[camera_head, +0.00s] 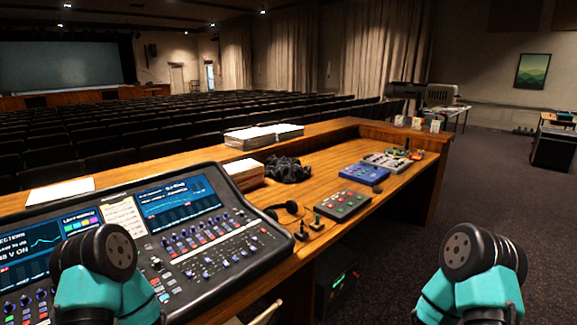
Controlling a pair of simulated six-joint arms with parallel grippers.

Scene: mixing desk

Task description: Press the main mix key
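The mixing console (215,262) lies on the wooden desk at the left, with lit screens, rows of faders, knobs and small coloured keys. The key labels are too small to read, so I cannot tell which is the main mix key. My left arm's black and teal links stand in front of the console and hide part of its lower left. My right arm's links are at the lower right, over the carpet and apart from the desk. Neither gripper's fingers can be seen.
A headset (285,209) lies beside the console. Paper stacks (264,136) and a black cloth-like bundle (287,169) are behind it.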

